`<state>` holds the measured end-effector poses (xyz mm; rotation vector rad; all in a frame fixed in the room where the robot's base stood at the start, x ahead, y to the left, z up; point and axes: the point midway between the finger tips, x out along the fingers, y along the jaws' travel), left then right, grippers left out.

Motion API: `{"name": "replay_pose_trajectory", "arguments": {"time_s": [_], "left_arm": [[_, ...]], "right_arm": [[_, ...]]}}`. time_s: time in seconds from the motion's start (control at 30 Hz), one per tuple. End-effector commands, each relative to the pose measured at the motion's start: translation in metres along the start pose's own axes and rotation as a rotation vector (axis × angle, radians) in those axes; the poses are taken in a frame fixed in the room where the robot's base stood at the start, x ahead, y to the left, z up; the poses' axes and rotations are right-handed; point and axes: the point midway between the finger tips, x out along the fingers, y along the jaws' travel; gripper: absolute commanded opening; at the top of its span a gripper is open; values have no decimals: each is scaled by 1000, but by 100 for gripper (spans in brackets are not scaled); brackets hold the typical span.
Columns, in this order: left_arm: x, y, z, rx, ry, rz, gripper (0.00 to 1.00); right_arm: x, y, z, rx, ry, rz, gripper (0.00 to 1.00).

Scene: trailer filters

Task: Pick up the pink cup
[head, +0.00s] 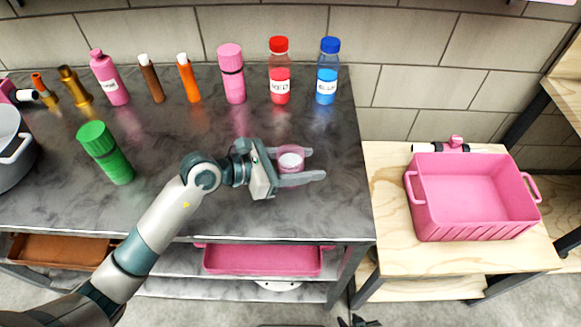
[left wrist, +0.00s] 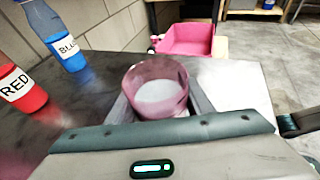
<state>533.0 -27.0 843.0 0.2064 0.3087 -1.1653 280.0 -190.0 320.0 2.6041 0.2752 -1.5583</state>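The pink cup (head: 291,159) is see-through, with a whitish inside, and is near the right end of the dark worktop. It also shows in the left wrist view (left wrist: 157,90), upright between the fingers. My left gripper (head: 315,165) is open around the cup, one finger on each side. The fingers are spread wide; whether either touches the cup is unclear. The cup's base is partly hidden by the gripper. Only a small dark part of my right gripper (head: 358,321) shows at the bottom edge of the head view, too little to tell its state.
A red bottle (head: 280,85), a blue bottle (head: 327,85), a pink container (head: 231,80) and other items line the back wall. A green container (head: 105,153) stands at the left. A pink bin (head: 470,222) sits on the wooden table (head: 390,160) at right.

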Motion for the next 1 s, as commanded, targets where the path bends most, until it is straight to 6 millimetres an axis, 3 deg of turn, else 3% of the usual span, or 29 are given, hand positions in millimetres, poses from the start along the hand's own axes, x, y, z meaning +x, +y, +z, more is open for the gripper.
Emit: {"name": "replay_pose_trajectory", "arguments": {"time_s": [0.03,0.1,1.0], "left_arm": [[0,0,0,0,0,0,34],[0,0,0,0,0,0,19],[-4,0,13,2,-2,0,19]], "right_arm": [[0,0,0,0,0,0,31],[0,0,0,0,0,0,31],[0,0,-1,1,-3,0,31]]}}
